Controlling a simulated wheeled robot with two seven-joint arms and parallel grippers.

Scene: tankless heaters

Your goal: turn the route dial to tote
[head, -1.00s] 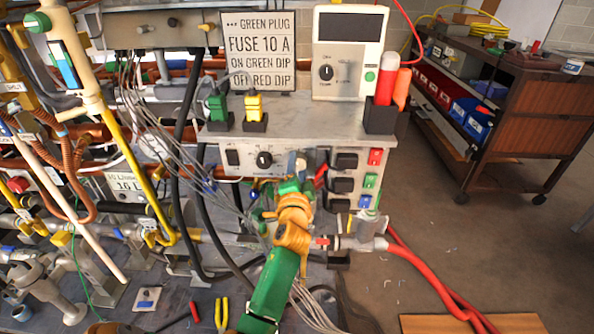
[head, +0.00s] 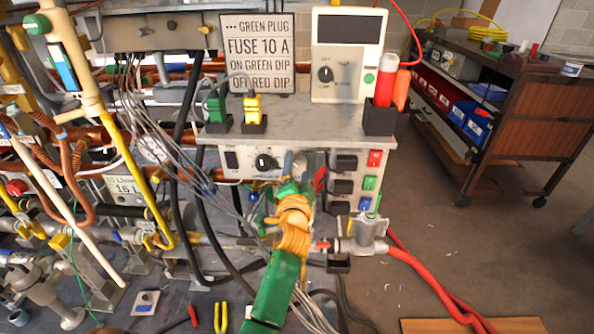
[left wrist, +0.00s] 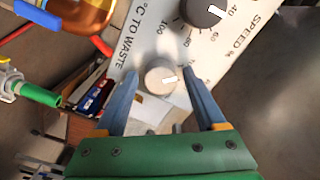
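In the left wrist view a small beige dial (left wrist: 160,77) with a white pointer mark sits on the white panel beside the printing "TO WASTE" (left wrist: 130,42). Its mark points to the right of the picture. No "tote" label is readable. Contact cannot be told. In the head view my left gripper (head: 292,168) is at the front panel (head: 235,172) of the grey box and hides the dial. My right gripper is not in view.
A larger black knob (left wrist: 203,10) is close above the dial in the wrist view. In the head view a black knob (head: 265,162) is left of the gripper, and coloured switches (head: 370,183) are right of it. Cables (head: 200,165) hang at the left.

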